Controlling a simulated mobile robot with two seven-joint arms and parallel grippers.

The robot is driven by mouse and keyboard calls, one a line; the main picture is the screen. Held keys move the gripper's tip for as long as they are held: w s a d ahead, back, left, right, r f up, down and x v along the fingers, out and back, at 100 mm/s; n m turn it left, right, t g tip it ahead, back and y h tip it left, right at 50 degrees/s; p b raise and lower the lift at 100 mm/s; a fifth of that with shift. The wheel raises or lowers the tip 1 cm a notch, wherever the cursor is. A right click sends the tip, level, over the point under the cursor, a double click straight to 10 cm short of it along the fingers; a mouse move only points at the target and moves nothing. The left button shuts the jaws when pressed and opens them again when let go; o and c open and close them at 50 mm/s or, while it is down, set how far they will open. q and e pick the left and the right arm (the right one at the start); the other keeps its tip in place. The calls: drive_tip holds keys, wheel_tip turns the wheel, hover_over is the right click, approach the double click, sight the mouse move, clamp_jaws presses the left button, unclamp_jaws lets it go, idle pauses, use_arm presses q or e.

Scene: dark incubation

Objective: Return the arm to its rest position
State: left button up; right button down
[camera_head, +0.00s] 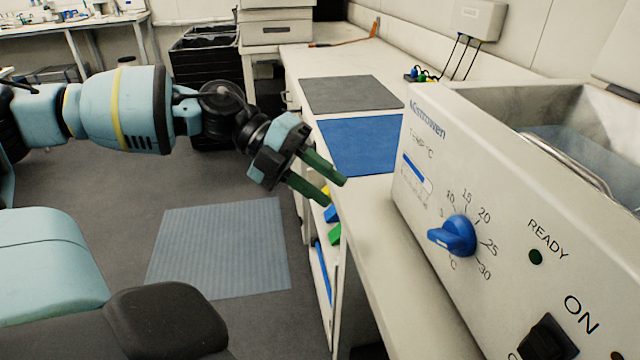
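My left arm comes in from the left and reaches across the upper middle of the head view. Its gripper (335,191) has two green fingers spread apart with nothing between them. The gripper is in the air near the front edge of the white counter (378,262), left of the machine with the blue knob (457,236), and apart from the knob. My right gripper is not in view.
The white machine (415,205) with a READY light and ON switch fills the right side. Black crates (205,60) stand behind my arm. A blue-grey mat (222,250) lies on open floor.

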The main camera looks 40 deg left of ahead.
use_arm(q)
drive_tip(key=shift+a+f, duration=0.1)
drive_tip(key=shift+f, duration=0.3)
idle(0.4)
